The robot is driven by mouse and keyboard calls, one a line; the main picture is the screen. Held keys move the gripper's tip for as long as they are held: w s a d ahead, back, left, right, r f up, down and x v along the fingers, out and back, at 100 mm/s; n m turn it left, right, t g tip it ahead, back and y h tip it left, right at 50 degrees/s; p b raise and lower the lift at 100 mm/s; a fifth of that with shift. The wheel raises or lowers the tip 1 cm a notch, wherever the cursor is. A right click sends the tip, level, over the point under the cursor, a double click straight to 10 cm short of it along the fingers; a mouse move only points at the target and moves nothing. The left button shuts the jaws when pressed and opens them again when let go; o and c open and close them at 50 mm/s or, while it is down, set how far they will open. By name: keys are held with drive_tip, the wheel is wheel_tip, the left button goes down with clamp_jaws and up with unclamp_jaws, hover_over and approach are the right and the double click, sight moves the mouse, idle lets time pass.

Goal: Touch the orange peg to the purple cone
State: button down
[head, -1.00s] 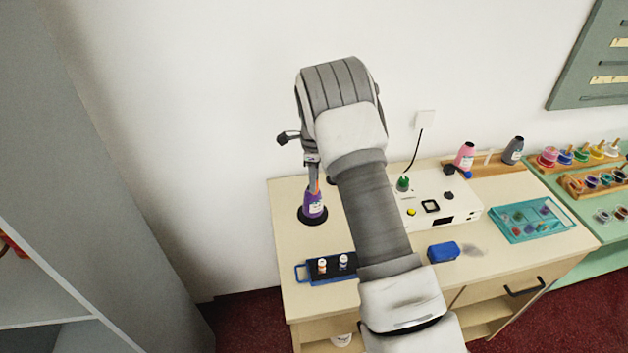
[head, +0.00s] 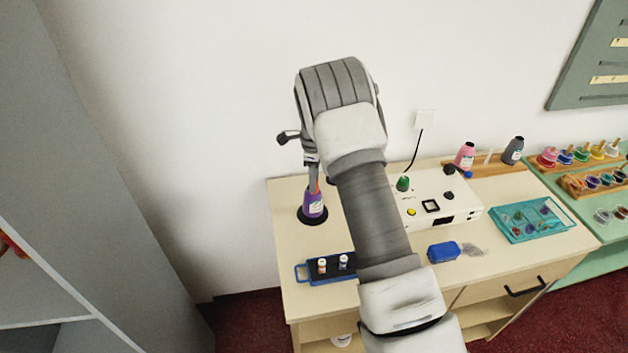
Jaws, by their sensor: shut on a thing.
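The purple cone (head: 313,204), with a white label, stands upright on a black round base at the left of the wooden counter. My gripper (head: 314,184) points down right above it, its fingers shut on the orange peg (head: 318,187). Only a small sliver of the peg shows between the fingers. The peg's lower end is at the top of the cone; I cannot tell whether they touch or a small gap remains.
A blue tray (head: 301,273) with two small bottles lies in front of the cone. My arm hides part of the counter and the white box (head: 462,213). A blue block (head: 443,251) and a teal tray (head: 500,230) are to the right.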

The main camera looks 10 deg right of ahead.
drive_tip(key=shift+s+f, duration=0.1)
drive_tip(key=shift+r+p, duration=1.4)
drive_tip(key=shift+r, duration=1.15)
